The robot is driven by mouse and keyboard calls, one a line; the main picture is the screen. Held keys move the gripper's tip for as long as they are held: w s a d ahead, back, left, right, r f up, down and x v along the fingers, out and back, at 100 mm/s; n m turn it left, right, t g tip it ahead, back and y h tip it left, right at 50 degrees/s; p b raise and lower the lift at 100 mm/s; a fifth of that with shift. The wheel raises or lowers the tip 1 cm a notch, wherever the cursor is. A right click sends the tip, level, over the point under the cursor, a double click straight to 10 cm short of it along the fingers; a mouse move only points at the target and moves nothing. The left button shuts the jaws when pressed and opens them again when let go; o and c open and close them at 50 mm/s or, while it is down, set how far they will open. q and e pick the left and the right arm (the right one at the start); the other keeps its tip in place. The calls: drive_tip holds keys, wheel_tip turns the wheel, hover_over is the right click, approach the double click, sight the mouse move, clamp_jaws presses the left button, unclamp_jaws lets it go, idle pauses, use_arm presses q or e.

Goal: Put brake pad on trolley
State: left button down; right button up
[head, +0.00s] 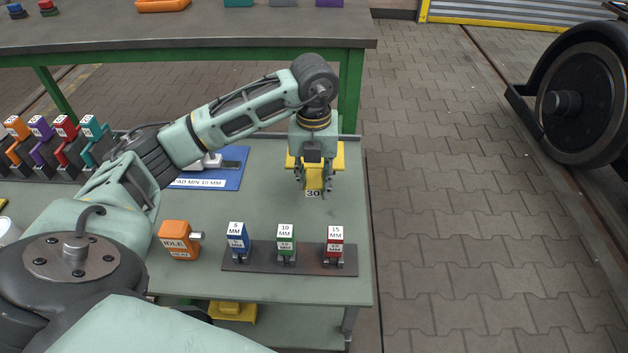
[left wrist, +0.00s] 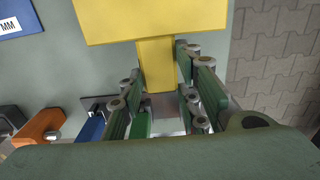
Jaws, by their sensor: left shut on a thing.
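My left gripper (head: 314,188) points down over the right part of a grey-green bench top (head: 270,205), perhaps the trolley. It is shut on the narrow stem of a yellow piece (head: 336,157), which has a wider plate. In the left wrist view the fingers (left wrist: 165,115) stand on both sides of the stem of the yellow piece (left wrist: 155,65). My right gripper is not in view.
A dark rack (head: 290,263) holds blue, green and red gauges near the front edge, beside an orange "IDLE" box (head: 177,240). A blue "PAD MIN 10 MM" mat (head: 232,178) lies left of my gripper. Another table (head: 190,38) stands behind.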

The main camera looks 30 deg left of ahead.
sight(316, 170)
use_arm(q)
drive_tip(key=w, duration=0.1)
drive_tip(key=w+a+f, duration=0.1)
drive_tip(key=w+f, duration=0.1)
drive_tip(key=shift+w+a+f+b, duration=0.15)
drive_tip(key=shift+a+f+b, duration=0.05)
drive_tip(key=shift+a+b, duration=0.15)
drive_tip(key=w, duration=0.1)
drive_tip(key=w+a+f, duration=0.1)
drive_tip(key=w+f, duration=0.1)
drive_tip(key=shift+w+a+b, duration=0.15)
drive_tip(key=shift+a+b, duration=0.15)
drive_tip(key=shift+a, duration=0.1)
drive_tip(key=shift+f+b, duration=0.45)
drive_tip(key=shift+f, duration=1.6)
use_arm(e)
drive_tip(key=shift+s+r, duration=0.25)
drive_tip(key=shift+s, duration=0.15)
use_arm(q)
drive_tip(key=shift+f, duration=0.15)
drive_tip(key=c, duration=1.3)
unclamp_jaws()
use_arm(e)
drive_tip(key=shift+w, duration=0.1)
